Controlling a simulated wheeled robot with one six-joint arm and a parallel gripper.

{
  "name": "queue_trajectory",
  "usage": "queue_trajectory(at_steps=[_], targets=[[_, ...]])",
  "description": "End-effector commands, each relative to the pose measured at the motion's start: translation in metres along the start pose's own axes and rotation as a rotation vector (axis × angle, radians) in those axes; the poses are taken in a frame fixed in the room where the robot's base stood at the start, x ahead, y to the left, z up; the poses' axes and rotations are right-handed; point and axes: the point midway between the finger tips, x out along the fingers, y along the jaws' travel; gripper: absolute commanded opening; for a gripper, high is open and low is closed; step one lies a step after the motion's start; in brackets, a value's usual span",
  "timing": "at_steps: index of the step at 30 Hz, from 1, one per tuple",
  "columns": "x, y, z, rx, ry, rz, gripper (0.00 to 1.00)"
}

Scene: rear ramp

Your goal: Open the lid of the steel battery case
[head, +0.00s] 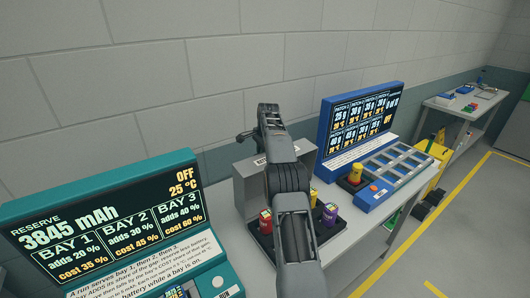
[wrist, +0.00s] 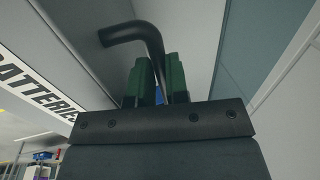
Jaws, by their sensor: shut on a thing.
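The steel battery case (head: 247,190) is a grey metal box on the bench in the head view, partly hidden behind my arm. In the wrist view, the green fingertips of my gripper (wrist: 153,82) are shut on a black bent handle (wrist: 148,40), whose hooked end sticks out to the left. A white label reading BATTERIES (wrist: 40,95) shows at the left there. My gripper is above the case in the head view, where its fingertips are hidden. I cannot tell how far the lid is raised.
A teal bay console (head: 110,225) stands at left and a blue console with a screen (head: 362,125) at right. Several coloured batteries stand in a dark tray (head: 335,229) in front of the case. A wall (head: 230,60) runs behind. A second table (head: 465,105) stands far right.

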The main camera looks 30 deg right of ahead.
Motion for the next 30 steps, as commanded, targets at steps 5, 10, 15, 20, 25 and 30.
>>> queue_trajectory(at_steps=[5,10,15,20,25,30], targets=[[0.0018,-0.0076,-0.0014,0.004,0.008,-0.010,0.00],[0.0026,-0.0107,-0.0011,0.003,0.009,-0.012,0.00],[0.0022,-0.0117,-0.0011,0.003,0.010,-0.015,0.00],[0.0013,-0.0119,-0.0012,0.003,0.011,-0.016,0.00],[0.0005,-0.0119,-0.0013,0.003,0.011,-0.017,0.20],[0.0028,-0.0111,-0.0004,0.001,0.007,-0.011,0.37]])
